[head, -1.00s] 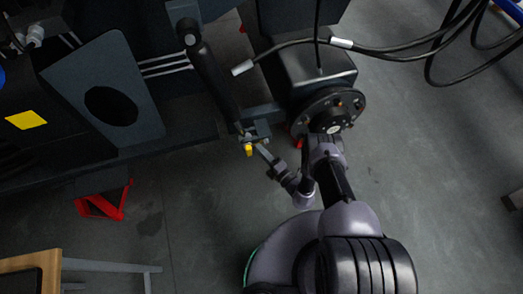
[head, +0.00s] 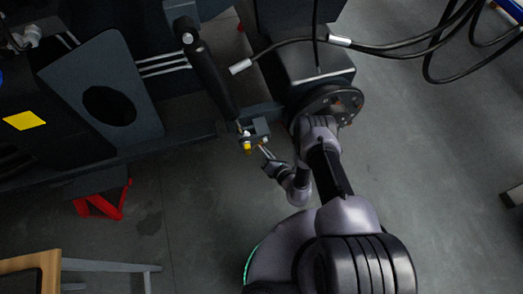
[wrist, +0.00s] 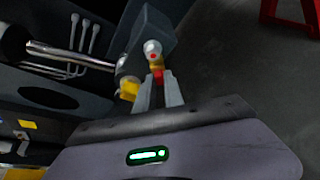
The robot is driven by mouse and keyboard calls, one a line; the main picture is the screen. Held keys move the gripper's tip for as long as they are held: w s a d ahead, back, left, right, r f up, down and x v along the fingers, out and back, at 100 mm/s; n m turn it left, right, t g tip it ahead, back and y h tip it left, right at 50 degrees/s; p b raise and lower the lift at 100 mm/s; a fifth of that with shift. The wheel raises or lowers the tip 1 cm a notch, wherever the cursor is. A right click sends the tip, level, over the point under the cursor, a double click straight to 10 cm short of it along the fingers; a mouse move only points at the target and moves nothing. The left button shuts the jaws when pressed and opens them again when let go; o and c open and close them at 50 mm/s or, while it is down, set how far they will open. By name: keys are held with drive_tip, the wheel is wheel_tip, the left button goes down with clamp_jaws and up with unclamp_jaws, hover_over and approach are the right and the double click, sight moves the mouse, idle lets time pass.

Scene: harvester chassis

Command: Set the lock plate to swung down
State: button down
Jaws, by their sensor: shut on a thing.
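The lock plate (wrist: 157,76) appears to be the small red and yellow piece between my fingers in the wrist view; most of it is hidden, so its angle cannot be told. My gripper (wrist: 159,94) is shut on it. A pale round pin end with a red dot sits just above, against a grey bracket (wrist: 150,32). A yellow part (wrist: 130,88) sits to the left of the fingers. In the head view my gripper (head: 264,150) is at the bracket (head: 260,128), just right of the yellow part (head: 247,146), below the black cylinder (head: 211,78).
A dark housing with a round flange (head: 333,102) stands close to my arm, with black hoses (head: 400,48) above it. A red stand (head: 102,200) and a wooden-topped table (head: 30,262) are at the left. The floor at right is mostly clear.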

drive_tip(key=shift+w+d+f+n+h, duration=0.15)
drive_tip(key=shift+d+n+h, duration=0.15)
drive_tip(key=shift+n+h, duration=0.4)
drive_tip(key=shift+w+d+f+n+h, duration=0.1)
drive_tip(key=shift+d+n+h, duration=0.25)
drive_tip(key=shift+n, duration=0.6)
drive_tip(key=shift+w+d+f+n+h, duration=0.1)
drive_tip(key=shift+w+d+n+h, duration=0.1)
drive_tip(key=shift+n+h, duration=0.55)
drive_tip(key=shift+n, duration=0.3)
drive_tip(key=c, duration=1.4)
unclamp_jaws()
drive_tip(key=shift+c, duration=0.2)
drive_tip(key=shift+s, duration=0.1)
